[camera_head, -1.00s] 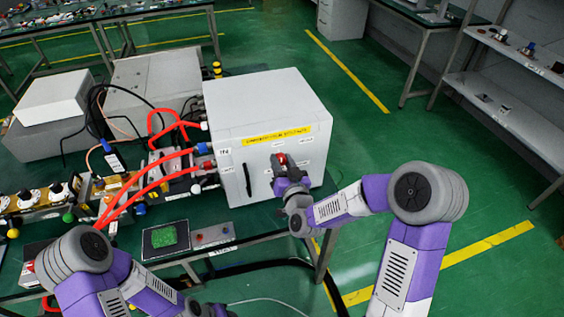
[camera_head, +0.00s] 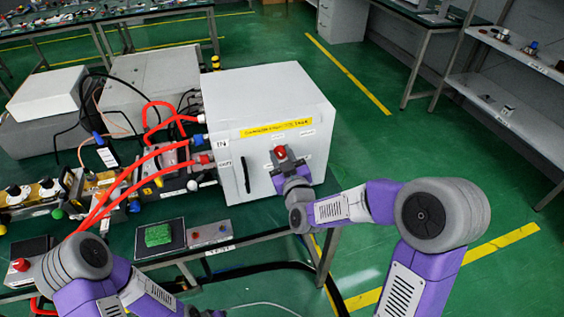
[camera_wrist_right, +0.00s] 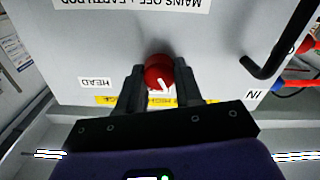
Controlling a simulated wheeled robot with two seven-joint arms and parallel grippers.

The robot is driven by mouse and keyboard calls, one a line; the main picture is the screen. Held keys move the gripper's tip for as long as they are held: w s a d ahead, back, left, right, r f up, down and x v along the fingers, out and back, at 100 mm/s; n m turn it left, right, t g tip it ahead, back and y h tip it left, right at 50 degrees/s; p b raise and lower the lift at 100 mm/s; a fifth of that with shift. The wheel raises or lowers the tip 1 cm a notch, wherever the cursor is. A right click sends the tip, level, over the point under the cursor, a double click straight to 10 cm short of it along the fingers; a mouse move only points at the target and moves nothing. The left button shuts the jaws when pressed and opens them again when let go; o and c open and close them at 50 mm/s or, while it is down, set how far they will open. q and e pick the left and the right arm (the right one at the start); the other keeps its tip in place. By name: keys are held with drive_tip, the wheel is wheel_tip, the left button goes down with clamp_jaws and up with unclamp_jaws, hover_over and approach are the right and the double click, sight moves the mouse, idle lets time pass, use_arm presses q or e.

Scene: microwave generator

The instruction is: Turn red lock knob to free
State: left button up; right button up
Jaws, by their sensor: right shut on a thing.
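The red lock knob (camera_head: 280,153) sits on the front face of the white box (camera_head: 262,90), to the right of the black handle (camera_head: 245,174). My right gripper (camera_head: 284,164) is at the knob. In the right wrist view, the red knob (camera_wrist_right: 159,74) with a white pointer line lies between the two dark fingers of my right gripper (camera_wrist_right: 160,84), which are shut on it. Labels surround the knob on the panel. My left arm (camera_head: 100,280) shows at the lower left, but its gripper is not visible.
Red hoses (camera_head: 125,185) and dark cables run to the left side of the box. A green block on a black pad (camera_head: 160,237) and a small grey switch box (camera_head: 209,233) lie on the bench in front. Green floor is open to the right.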

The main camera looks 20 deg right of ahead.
drive_tip(key=n+b, duration=0.1)
drive_tip(key=n, duration=0.2)
drive_tip(key=shift+a, duration=0.1)
drive_tip(key=n+b, duration=0.1)
drive_tip(key=n, duration=0.1)
drive_tip(key=shift+n, duration=0.3)
drive_tip(key=n, duration=0.3)
drive_tip(key=shift+n+b, duration=0.3)
drive_tip(key=shift+b, duration=0.05)
drive_tip(key=shift+n, duration=1.5)
drive_tip(key=o, duration=1)
drive_tip(key=shift+f, duration=0.1)
